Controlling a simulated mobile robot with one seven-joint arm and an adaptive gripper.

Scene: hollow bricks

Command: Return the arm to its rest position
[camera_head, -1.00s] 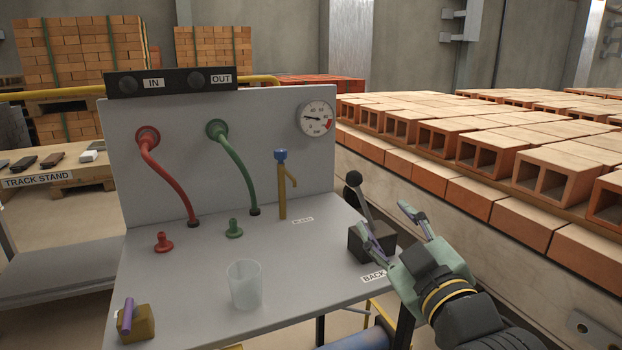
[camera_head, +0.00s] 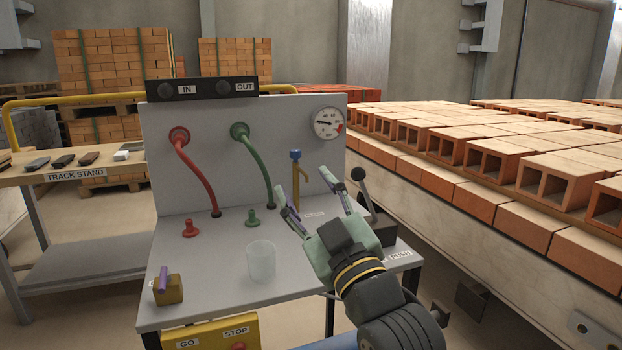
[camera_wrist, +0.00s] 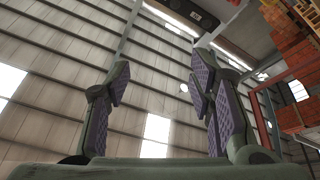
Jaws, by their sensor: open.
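My gripper (camera_head: 312,200) is open and empty in the head view. It is raised over the right part of the grey bench (camera_head: 215,295), in front of the yellow tap with the blue top (camera_head: 295,180). The black-knobbed lever (camera_head: 365,190) on its dark box stands just right of my gripper, and my gripper partly hides the box. In the wrist view my two fingers (camera_wrist: 158,100) stand well apart with nothing between them.
A clear cup (camera_head: 261,261) stands on the bench, left of my gripper. Red (camera_head: 196,175) and green (camera_head: 255,170) hoses run down the back panel (camera_head: 225,130). A yellow block with a purple bar (camera_head: 168,288) sits front left. Hollow bricks (camera_head: 555,175) line the right side.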

